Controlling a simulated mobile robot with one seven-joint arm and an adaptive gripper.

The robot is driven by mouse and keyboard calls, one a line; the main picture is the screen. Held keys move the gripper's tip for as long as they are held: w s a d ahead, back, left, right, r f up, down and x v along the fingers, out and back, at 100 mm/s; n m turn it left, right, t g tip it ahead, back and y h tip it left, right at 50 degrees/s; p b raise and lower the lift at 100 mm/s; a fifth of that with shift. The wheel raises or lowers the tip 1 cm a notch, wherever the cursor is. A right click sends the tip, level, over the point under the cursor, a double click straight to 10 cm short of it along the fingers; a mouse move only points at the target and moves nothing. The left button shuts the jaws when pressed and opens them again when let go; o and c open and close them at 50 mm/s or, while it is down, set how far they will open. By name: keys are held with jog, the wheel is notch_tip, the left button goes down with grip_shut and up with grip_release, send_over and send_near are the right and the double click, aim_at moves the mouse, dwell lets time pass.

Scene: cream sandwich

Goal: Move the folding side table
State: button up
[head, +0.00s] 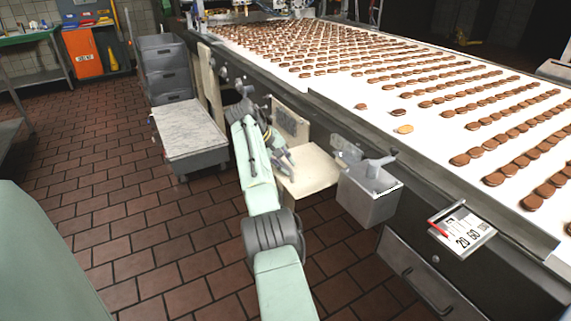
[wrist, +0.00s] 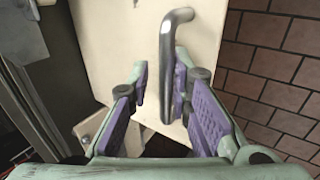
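The folding side table is a cream panel (head: 312,174) projecting from the side of the conveyor machine, with an upright cream plate (head: 291,124) behind it. In the wrist view the cream panel (wrist: 110,45) fills the middle and carries a bent metal bar handle (wrist: 168,60). My gripper (head: 280,160) is at the panel's left side in the head view. In the wrist view my gripper (wrist: 165,95) is open, with purple finger pads on either side of the handle's lower end. A gap shows between the handle and the left pad; contact with the right pad is unclear.
The conveyor (head: 440,75) carries rows of brown cookies. Brick floor (head: 110,220) is clear at left.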

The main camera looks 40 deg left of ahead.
jog(key=v, duration=1.2)
dwell(0.3)
